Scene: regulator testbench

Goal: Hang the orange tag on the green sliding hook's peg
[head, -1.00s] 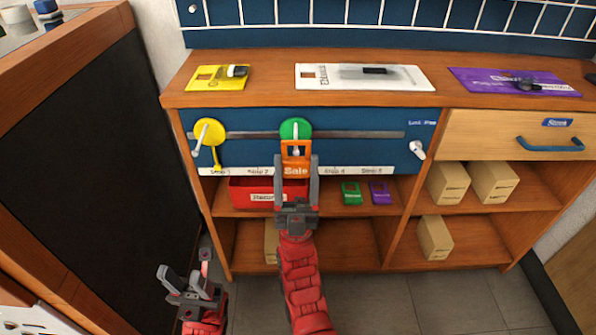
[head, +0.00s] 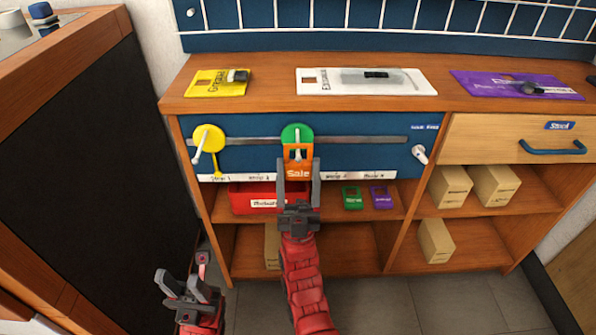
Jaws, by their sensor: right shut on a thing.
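The green sliding hook (head: 298,132) is a round green disc on the grey rail of the blue panel, with a pale peg pointing down and outward. The orange tag (head: 298,171), lettered "Sale", is held upright just below the green disc. My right gripper (head: 299,177) is shut on the tag's lower part. The tag's top overlaps the peg area, and the peg shows in front of or through its top opening; I cannot tell whether the peg carries it. My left gripper (head: 188,286) is open and empty, low at the left, away from the panel.
A yellow sliding hook (head: 207,138) sits at the rail's left. A red bin (head: 250,197) stands on the shelf behind my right gripper. A green tag (head: 352,197) and a purple tag (head: 381,197) are on the shelf. A white knob (head: 419,154) is right of the rail.

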